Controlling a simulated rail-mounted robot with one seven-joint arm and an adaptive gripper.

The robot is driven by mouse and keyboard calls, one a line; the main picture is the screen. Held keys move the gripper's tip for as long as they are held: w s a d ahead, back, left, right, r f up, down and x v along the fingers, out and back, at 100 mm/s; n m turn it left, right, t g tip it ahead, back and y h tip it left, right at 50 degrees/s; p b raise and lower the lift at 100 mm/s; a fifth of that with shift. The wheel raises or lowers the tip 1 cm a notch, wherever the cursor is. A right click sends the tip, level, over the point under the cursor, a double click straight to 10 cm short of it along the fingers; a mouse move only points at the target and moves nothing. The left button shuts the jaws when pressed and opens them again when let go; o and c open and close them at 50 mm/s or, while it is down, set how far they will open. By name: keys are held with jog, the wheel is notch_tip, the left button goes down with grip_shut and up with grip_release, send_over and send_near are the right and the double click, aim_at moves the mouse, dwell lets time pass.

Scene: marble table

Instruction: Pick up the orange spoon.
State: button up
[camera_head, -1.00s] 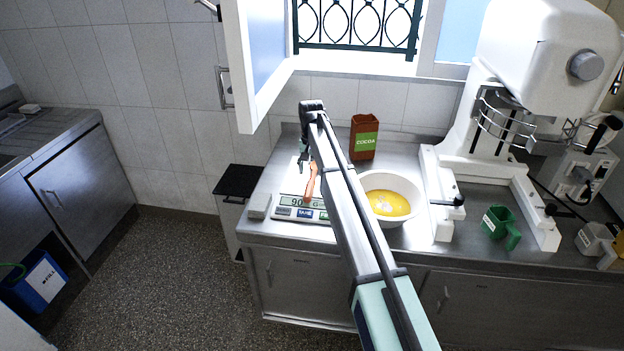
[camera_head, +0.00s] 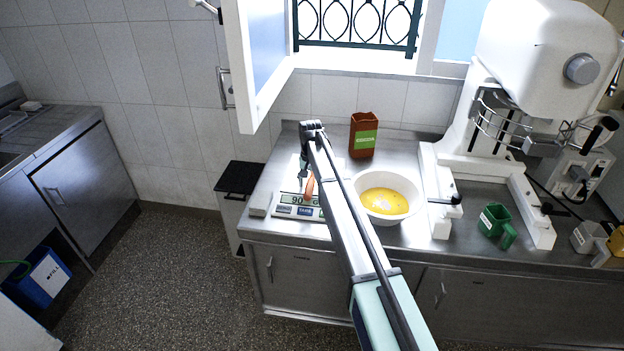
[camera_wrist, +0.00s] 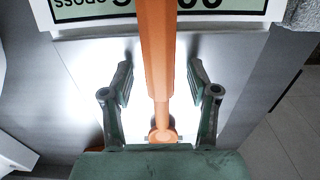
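The orange spoon (camera_wrist: 157,60) runs down the middle of the wrist view, from the scale's display toward my gripper. In the head view the spoon (camera_head: 309,187) shows as a small orange piece by the scale (camera_head: 297,211), partly hidden by my arm. My gripper (camera_wrist: 160,85) is open, with one finger on each side of the spoon and a gap on both sides. In the head view my gripper (camera_head: 304,170) is low at the scale, mostly hidden behind my arm. Whether the spoon touches the scale is hard to tell.
A white bowl (camera_head: 413,215) with yellow contents stands right of my arm. A brown cocoa container (camera_head: 363,135) stands behind it. A white mixer (camera_head: 530,70) and a green scoop (camera_head: 494,220) are at the right. An open cabinet door (camera_head: 240,60) hangs at upper left.

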grip_shut()
jog(key=shift+r, duration=0.1)
notch_tip(320, 180, up, 20)
jog(key=b, duration=0.4)
jog(key=shift+b, duration=0.35)
